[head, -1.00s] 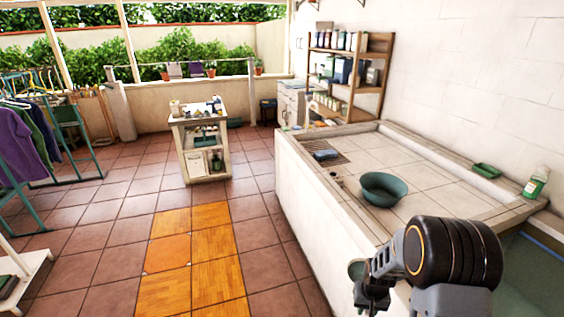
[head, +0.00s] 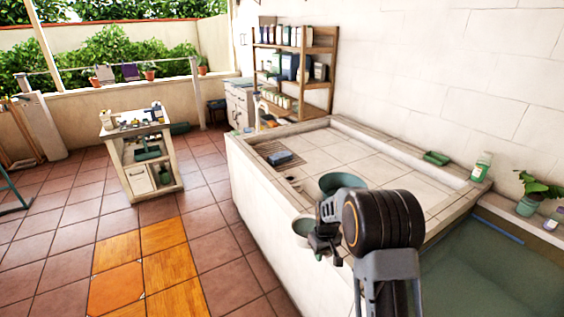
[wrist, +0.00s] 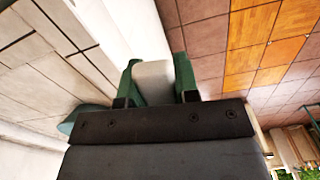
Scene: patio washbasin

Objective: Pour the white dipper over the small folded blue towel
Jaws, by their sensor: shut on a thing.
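My gripper (head: 325,232) is at the front edge of the tiled washbasin counter. It is shut on the white dipper, whose pale handle (wrist: 153,82) shows between the fingers in the wrist view. The dipper's cup (head: 302,229) looks grey-green in the head view and hangs left of the gripper, outside the counter's front wall; its contents cannot be made out. The small folded blue towel (head: 280,158) lies on a dark slatted patch at the counter's far left end, well away from the gripper. The towel is not seen in the wrist view.
A teal bowl (head: 342,182) stands on the counter (head: 385,177) just behind my gripper, partly hidden by it. A green dish (head: 437,158), a bottle (head: 482,166) and a potted plant (head: 530,205) line the back ledge. A water tank (head: 490,265) is at right.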

